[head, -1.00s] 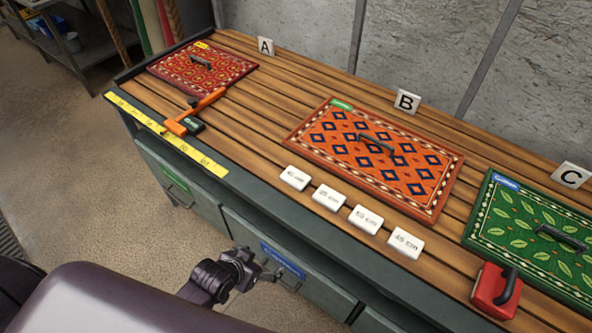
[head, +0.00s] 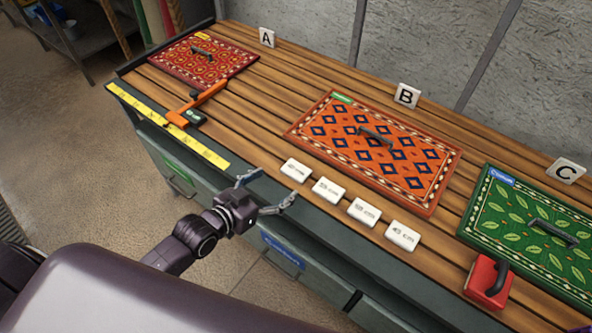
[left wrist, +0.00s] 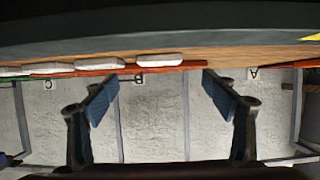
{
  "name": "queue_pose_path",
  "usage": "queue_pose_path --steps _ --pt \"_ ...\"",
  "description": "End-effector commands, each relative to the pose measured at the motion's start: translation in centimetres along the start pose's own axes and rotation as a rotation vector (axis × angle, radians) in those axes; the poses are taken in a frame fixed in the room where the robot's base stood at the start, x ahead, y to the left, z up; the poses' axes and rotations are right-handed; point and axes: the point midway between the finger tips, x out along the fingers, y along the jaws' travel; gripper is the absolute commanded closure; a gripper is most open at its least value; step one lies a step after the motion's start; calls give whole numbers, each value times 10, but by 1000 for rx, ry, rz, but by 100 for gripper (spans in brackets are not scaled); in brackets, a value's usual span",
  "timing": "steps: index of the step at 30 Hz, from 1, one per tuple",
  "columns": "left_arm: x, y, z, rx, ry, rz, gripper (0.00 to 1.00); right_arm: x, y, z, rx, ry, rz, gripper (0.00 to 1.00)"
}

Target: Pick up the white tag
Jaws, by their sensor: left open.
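Several white tags with dark lettering lie in a row along the bench's front: the leftmost (head: 296,170), a second (head: 328,190), a third (head: 364,212) and the rightmost (head: 403,236). My left gripper (head: 268,189) is open and empty at the bench's front edge, just left of and in front of the leftmost tag, apart from it. In the left wrist view the scene is upside down; the open fingers (left wrist: 161,80) point toward the bench edge, and a white tag (left wrist: 158,60) shows between them. My right gripper is not seen.
Rugs with handles lie on the slatted bench: red (head: 203,62), orange (head: 345,145) and green (head: 500,215). An orange caliper-like tool (head: 205,99) and yellow ruler (head: 170,126) lie left; a red block with a black handle (head: 480,279) stands right. Bare slats separate the caliper and tags.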

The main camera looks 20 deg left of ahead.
Motion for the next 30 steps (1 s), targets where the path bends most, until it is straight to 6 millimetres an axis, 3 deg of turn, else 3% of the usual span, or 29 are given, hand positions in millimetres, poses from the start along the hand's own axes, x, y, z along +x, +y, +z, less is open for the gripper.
queue_pose_path --steps 21,30 --pt "71 0 -3 -1 8 -1 22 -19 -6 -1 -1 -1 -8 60" --pt "77 0 -2 0 7 0 22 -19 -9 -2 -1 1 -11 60"
